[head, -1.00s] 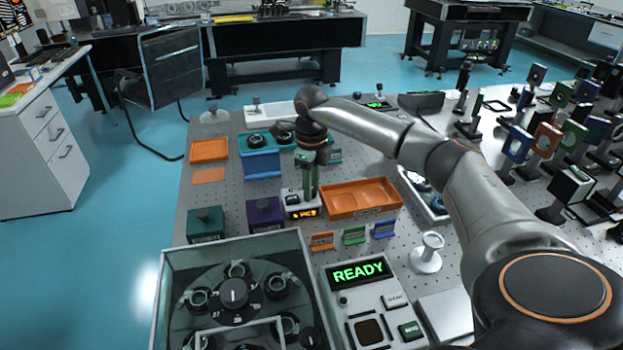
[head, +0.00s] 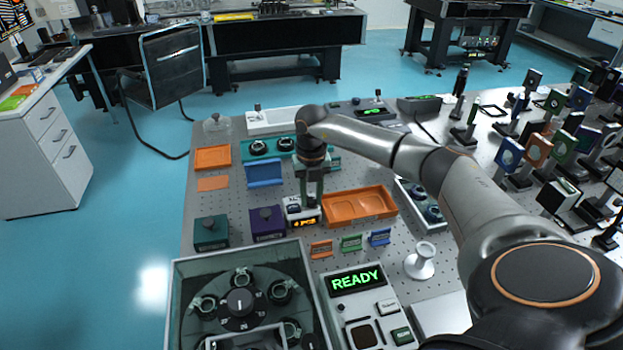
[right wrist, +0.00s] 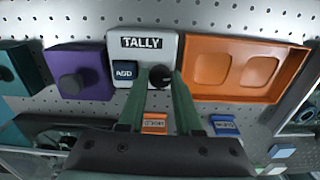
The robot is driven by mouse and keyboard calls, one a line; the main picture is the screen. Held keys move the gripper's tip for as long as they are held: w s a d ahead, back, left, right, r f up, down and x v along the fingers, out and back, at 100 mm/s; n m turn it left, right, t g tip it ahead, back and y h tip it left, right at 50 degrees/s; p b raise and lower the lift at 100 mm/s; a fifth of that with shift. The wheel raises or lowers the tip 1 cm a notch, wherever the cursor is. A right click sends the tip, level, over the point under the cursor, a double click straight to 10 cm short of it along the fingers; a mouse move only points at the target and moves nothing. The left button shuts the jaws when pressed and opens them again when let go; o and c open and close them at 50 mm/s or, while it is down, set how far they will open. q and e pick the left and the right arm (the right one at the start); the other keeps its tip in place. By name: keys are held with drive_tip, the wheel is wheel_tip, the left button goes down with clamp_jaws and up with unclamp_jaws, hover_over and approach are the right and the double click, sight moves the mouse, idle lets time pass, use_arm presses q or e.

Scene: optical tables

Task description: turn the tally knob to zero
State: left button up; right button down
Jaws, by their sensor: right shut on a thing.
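The tally box (head: 296,207) is a small light-grey unit left of the orange tray, with an amber display that seems to read 4. My right gripper (head: 312,200) reaches down to the box from above. In the right wrist view its green fingers (right wrist: 160,80) are shut on the knob, one on each side. The fingers hide part of the box front. My left gripper is not in view.
The orange tray (head: 359,204) stands close right of the box, and a purple block (head: 267,222) close left. A teal block (head: 210,232) is farther left. Small coloured stands (head: 351,243), a READY panel (head: 356,281) and a glass-walled carousel case (head: 175,300) lie in front.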

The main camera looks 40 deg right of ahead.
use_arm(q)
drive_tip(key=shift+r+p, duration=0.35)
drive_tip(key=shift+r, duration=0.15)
use_arm(e)
drive_tip(key=shift+m, duration=0.9)
